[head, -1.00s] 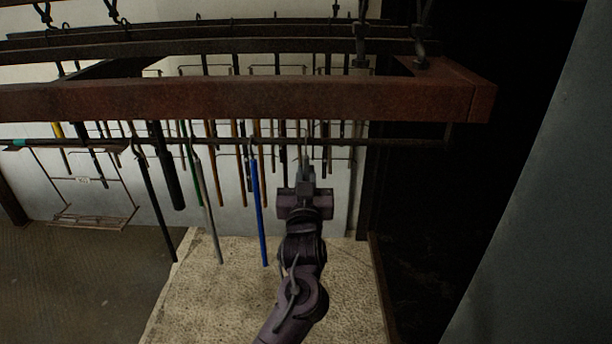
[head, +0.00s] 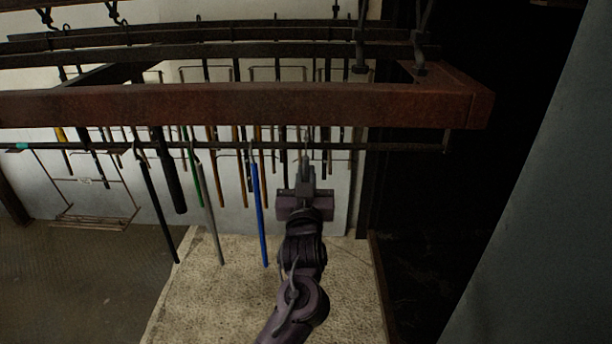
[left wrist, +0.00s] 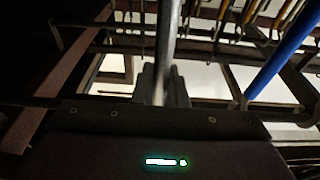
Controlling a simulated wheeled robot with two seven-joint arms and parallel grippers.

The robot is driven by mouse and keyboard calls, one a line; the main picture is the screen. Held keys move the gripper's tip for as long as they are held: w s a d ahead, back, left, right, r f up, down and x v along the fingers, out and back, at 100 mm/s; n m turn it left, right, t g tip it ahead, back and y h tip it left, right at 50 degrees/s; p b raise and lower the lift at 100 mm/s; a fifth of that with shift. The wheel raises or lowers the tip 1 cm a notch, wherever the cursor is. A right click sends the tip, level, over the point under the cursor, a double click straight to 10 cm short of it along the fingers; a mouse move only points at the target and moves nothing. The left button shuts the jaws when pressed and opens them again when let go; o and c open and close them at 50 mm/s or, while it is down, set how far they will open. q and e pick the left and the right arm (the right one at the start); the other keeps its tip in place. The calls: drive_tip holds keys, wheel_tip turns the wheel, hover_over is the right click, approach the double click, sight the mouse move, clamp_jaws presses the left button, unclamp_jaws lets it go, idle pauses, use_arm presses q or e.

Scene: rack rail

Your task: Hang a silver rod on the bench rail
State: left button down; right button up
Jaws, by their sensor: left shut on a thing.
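My left gripper (head: 306,168) is raised at the dark thin bench rail (head: 400,147), just right of the blue rod. It is shut on a silver rod, which shows as a pale bar (left wrist: 166,45) between the fingers in the left wrist view. In the head view only a thin bit of the rod's top end shows above the fingers, close to the rail; I cannot tell whether it rests on the rail. The gripper hides the rest. A grey rod (head: 210,220) hangs from the rail further left. My right gripper is not in view.
A blue rod (head: 259,215) hangs close left of my gripper, and a black rod (head: 158,210) hangs further left. A rusty beam (head: 250,104) runs above the rail. Several tools hang on the wall behind. The rail is bare right of my gripper.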

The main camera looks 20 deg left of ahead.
use_arm(q)
drive_tip(key=shift+s+d+r+p, duration=0.1)
drive_tip(key=shift+s+d+p, duration=0.15)
drive_tip(key=shift+s, duration=0.5)
drive_tip(key=shift+s+d+p, duration=0.15)
drive_tip(key=shift+s+p, duration=0.1)
drive_tip(key=shift+s, duration=0.45)
drive_tip(key=shift+r+p+v, duration=0.2)
drive_tip(key=shift+p+v, duration=0.1)
drive_tip(key=shift+v, duration=0.7)
drive_tip(key=shift+r+p+v, duration=0.2)
drive_tip(key=shift+p+v, duration=0.1)
drive_tip(key=shift+v, duration=0.7)
